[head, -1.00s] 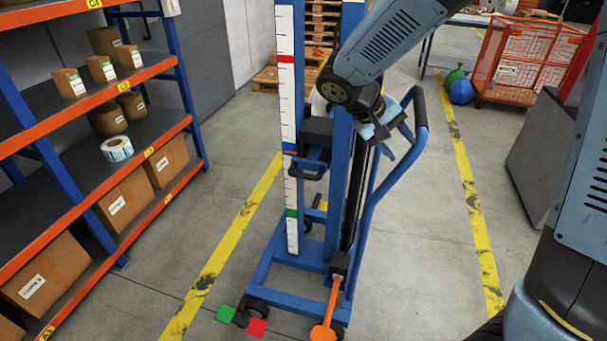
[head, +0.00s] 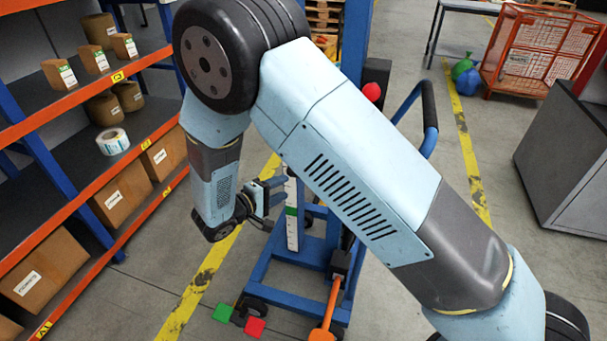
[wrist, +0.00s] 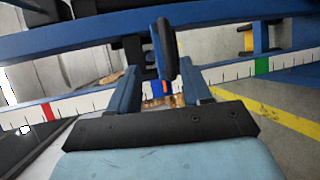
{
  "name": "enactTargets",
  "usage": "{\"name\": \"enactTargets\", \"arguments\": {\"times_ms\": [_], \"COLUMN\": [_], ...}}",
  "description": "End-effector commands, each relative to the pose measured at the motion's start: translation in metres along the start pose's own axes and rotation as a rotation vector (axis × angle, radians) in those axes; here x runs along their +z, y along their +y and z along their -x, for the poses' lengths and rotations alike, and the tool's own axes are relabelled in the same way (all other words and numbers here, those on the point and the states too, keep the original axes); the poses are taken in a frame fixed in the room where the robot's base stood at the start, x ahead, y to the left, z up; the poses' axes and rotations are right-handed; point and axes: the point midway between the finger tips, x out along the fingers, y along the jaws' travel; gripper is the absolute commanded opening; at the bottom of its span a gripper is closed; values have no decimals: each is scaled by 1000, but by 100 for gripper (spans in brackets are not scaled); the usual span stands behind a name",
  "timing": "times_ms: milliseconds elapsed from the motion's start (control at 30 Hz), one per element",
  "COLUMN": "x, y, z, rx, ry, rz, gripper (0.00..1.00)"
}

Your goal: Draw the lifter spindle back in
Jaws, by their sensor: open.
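The blue lifter (head: 270,268) stands upright on its wheeled base in the head view, with a white scale strip (head: 292,225) beside its mast. My arm hides the carriage there. My gripper (head: 279,194) is left of the mast, low beside the scale, with its fingers pointing right. In the wrist view, my gripper (wrist: 160,62) is open. A dark, rounded bar (wrist: 166,45) on the lifter shows between the fingertips; it looks like the carriage's handle or spindle part. I cannot tell whether the fingers touch it. How far the spindle sticks out is not clear.
Orange-and-blue shelving (head: 100,160) with boxes and rolls stands at left. A dark push handle (head: 430,104) rises behind my arm. An orange lever (head: 331,305), a green pad (head: 222,313) and a red pad (head: 255,327) are low at the front. Floor left of the lifter is clear.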

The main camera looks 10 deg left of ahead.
Motion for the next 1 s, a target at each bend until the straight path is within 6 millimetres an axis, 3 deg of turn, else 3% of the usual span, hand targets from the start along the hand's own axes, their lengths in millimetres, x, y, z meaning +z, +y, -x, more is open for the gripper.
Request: {"name": "enactTargets", "arguments": {"times_ms": [167,333,1000], "x": [-10,-12,-19], "y": [-18,-19,-16], "z": [13,4,-101], "rx": [30,32,31], "ry": [50,58,61], "rz": [8,9,10], "gripper": [48,48,48]}}
